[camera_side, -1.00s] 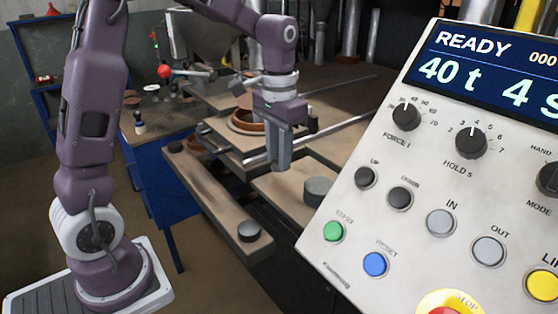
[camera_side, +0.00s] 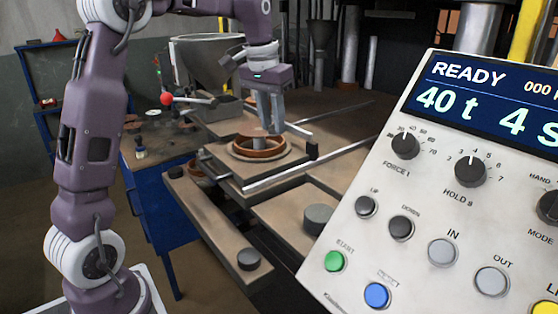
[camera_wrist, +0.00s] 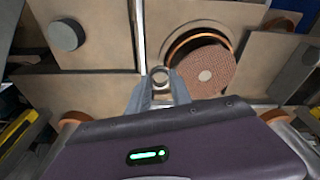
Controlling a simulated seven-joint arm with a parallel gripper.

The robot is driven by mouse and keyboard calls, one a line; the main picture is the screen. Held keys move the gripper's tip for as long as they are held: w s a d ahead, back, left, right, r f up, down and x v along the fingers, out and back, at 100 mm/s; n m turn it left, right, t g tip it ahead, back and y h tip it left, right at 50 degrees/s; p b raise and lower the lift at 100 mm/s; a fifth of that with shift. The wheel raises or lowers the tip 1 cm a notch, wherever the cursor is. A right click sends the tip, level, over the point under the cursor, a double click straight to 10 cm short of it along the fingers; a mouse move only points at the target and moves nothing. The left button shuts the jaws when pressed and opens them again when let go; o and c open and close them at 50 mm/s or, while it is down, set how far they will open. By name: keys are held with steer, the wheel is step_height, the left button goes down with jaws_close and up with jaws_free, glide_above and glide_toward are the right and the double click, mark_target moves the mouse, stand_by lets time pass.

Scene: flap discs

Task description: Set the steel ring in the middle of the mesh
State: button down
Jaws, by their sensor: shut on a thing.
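The steel ring (camera_wrist: 160,76) is a small grey ring between my fingertips in the wrist view. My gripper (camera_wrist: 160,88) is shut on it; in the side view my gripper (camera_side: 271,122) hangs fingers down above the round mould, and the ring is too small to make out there. The mesh (camera_wrist: 204,73) is a reddish-brown disc with a pale round spot at its middle. It lies over the round mould (camera_wrist: 178,42), off to one side, leaving part of the copper-coloured inner rim bare. In the wrist view the ring appears left of the mesh, apart from its middle.
A control panel (camera_side: 460,190) fills the right side of the side view. A metal rail (camera_side: 305,162) runs in front of the mould. A dark cylinder (camera_side: 318,217) stands on a plate, and a dark puck (camera_side: 249,260) on the front board. A hopper (camera_side: 208,62) stands behind.

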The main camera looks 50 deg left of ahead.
steer(key=a+r+n+t, duration=0.1)
steer(key=a+r+n, duration=0.1)
steer(key=a+r, duration=0.5)
steer(key=shift+y, duration=0.4)
steer(key=shift+s+a+x, duration=0.15)
steer(key=shift+x, duration=1.2)
steer(key=shift+s+a+x, duration=0.1)
steer(key=shift+s+x, duration=0.05)
steer(key=shift+x, duration=1.2)
steer(key=shift+f, duration=0.15)
steer(key=shift+f, duration=0.7)
steer(key=shift+f, duration=0.6)
steer(key=c, duration=1.1)
jaws_free()
